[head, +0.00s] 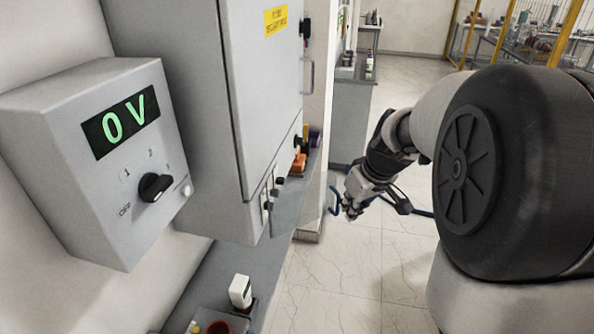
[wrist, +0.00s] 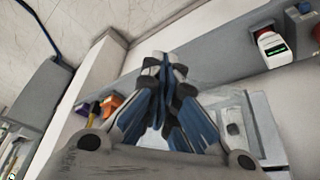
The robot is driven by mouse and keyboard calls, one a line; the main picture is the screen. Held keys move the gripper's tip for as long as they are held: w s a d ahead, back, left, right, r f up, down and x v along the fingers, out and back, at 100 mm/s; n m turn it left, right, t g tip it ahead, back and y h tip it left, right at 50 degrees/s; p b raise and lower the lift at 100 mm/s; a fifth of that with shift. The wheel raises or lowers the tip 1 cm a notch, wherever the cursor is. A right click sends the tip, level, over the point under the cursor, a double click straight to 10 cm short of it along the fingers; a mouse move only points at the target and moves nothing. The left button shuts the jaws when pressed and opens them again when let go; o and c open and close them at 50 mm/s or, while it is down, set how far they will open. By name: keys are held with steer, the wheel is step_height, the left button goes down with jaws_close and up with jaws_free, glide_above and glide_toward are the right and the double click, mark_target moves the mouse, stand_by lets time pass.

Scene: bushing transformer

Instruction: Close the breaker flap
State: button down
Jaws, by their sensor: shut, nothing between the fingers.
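The breaker flap (head: 296,205) looks like a clear, see-through panel at the lower edge of the grey cabinet (head: 222,90). In the head view it stands out from the cabinet front, swung open to the right. Small dark breaker switches (head: 268,198) show beside it on the cabinet. My gripper (head: 350,212) is to the right of the flap, pointing down, with a small apparent gap between them. In the wrist view its blue-grey fingers (wrist: 162,62) meet at the tips, shut and empty. A pale panel with a switch (wrist: 234,130) shows behind the fingers, partly hidden by them.
A grey box with a 0 V display (head: 122,122) and black knob is at left. A white device (head: 241,291) sits on the low grey ledge. Orange and dark items (head: 299,163) stand behind the cabinet. Tiled floor (head: 340,275) is open below my gripper.

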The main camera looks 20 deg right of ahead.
steer(key=w+a+n+g+y+p, duration=0.1)
steer(key=w+a+n+y+p, duration=0.1)
steer(key=w+n+p, duration=0.3)
steer(key=shift+w+n+g+y, duration=0.45)
steer(key=shift+w+n, duration=1.85)
steer(key=shift+w, duration=2.65)
